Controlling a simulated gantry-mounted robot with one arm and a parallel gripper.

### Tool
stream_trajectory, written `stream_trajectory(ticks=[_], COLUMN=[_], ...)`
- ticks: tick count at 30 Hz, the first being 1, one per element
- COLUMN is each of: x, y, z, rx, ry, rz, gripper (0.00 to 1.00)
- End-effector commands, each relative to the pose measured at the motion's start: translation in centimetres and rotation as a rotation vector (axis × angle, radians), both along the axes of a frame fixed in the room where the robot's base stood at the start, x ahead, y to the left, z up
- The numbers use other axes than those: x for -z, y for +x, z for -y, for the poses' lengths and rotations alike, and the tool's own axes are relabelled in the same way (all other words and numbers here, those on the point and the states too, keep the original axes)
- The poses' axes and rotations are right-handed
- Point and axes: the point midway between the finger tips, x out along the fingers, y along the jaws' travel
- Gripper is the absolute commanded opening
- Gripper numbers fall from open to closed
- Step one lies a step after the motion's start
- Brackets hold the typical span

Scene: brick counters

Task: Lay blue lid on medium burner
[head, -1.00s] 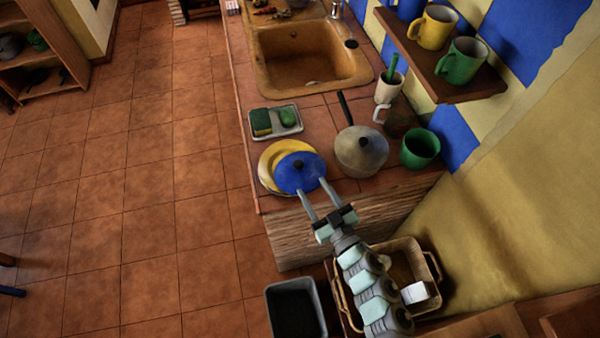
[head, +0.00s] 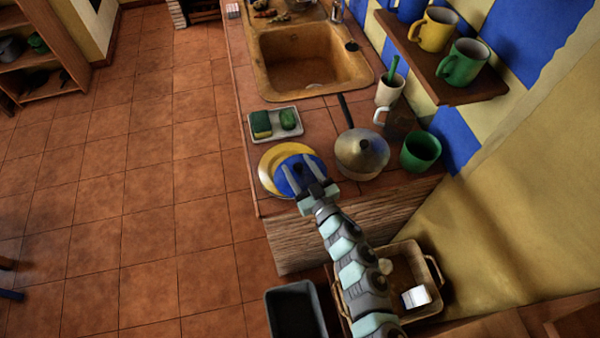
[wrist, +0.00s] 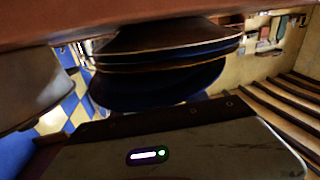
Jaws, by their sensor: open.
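The blue lid (head: 287,181) with a dark knob rests on a yellow plate (head: 268,162) near the counter's front left corner. My gripper (head: 299,163) is open above the lid, with its fingers reaching toward either side of the knob. The fingers hide part of the lid, and I cannot tell whether they touch it. In the wrist view, stacked dark blue and yellow-edged round shapes fill the middle, and I cannot tell which is the lid. No burner can be made out.
A lidded pan (head: 361,155) stands close to the right of the lid, with a green cup (head: 420,151) beyond it. A sponge tray (head: 276,126) lies behind the plate. A shelf (head: 432,66) with mugs overhangs the right side. The sink (head: 300,65) is farther back.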

Motion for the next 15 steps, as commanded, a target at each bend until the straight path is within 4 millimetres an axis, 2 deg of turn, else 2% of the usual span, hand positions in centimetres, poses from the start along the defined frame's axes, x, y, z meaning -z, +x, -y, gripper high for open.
stream_trajectory(ticks=[2, 15], x=[-0.02, -0.04], y=[0.0, -0.02], z=[0.0, -0.01], rx=[0.0, 0.0], ry=[0.0, 0.0], rz=[0.0, 0.001], gripper=[0.46, 0.1])
